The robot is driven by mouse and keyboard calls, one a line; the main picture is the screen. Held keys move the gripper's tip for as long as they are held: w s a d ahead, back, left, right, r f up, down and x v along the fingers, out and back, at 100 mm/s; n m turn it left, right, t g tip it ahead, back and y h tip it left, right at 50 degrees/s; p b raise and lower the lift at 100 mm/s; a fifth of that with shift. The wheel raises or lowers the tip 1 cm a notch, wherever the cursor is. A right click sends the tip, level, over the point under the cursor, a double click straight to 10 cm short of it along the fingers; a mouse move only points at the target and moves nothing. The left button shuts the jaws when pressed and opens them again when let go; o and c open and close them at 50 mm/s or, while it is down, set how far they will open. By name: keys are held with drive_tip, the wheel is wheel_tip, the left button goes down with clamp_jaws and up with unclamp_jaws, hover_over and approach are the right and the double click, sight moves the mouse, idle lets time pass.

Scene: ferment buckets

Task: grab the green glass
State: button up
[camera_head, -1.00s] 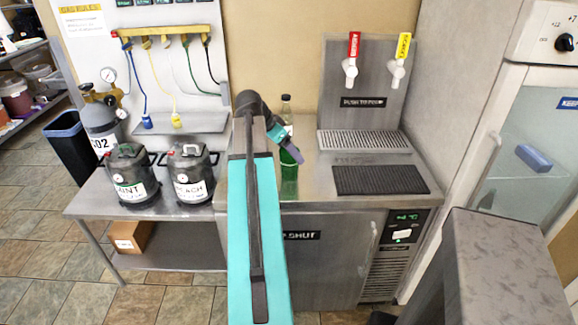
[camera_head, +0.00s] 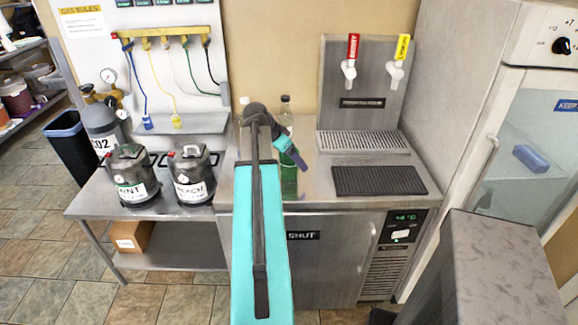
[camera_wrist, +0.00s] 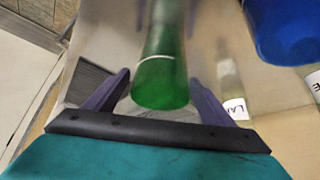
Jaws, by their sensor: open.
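A green glass bottle (camera_head: 289,178) with a dark cap stands upright on the steel counter, partly hidden behind my arm in the head view. In the wrist view the green glass (camera_wrist: 161,75) fills the middle, its base end between the fingertips. My gripper (camera_head: 302,163) is at the bottle's side in the head view. In the wrist view my gripper (camera_wrist: 160,85) is open, with one purple finger on each side of the glass. A gap shows on both sides; I cannot tell how deep the glass sits between the fingers.
A black drip mat (camera_head: 380,180) lies right of the bottle, before the tap tower (camera_head: 362,85). Two dark kegs (camera_head: 133,178) stand on the left bench. A clear bottle (camera_wrist: 230,75) and a blue container (camera_wrist: 285,30) show right in the wrist view.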

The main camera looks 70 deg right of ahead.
drive_tip(key=shift+s+d+f, duration=0.2)
drive_tip(key=shift+d+f, duration=0.1)
drive_tip(key=shift+f, duration=0.2)
drive_tip(key=c, duration=1.3)
drive_tip(key=shift+r, duration=0.2)
drive_tip(key=s+a+r+b, duration=0.1)
drive_tip(key=s+a+b, duration=0.1)
drive_tip(key=a, duration=0.2)
drive_tip(key=s+a+r+b, duration=0.1)
drive_tip(key=s+a+b, duration=0.1)
drive_tip(key=a, duration=0.2)
drive_tip(key=s+a+r+b, duration=0.1)
drive_tip(key=s+a+r, duration=0.1)
drive_tip(key=a, duration=0.2)
drive_tip(key=shift+s+b, duration=0.25)
drive_tip(key=shift+b, duration=0.15)
drive_tip(key=shift+a+b, duration=0.1)
drive_tip(key=shift+b, duration=0.3)
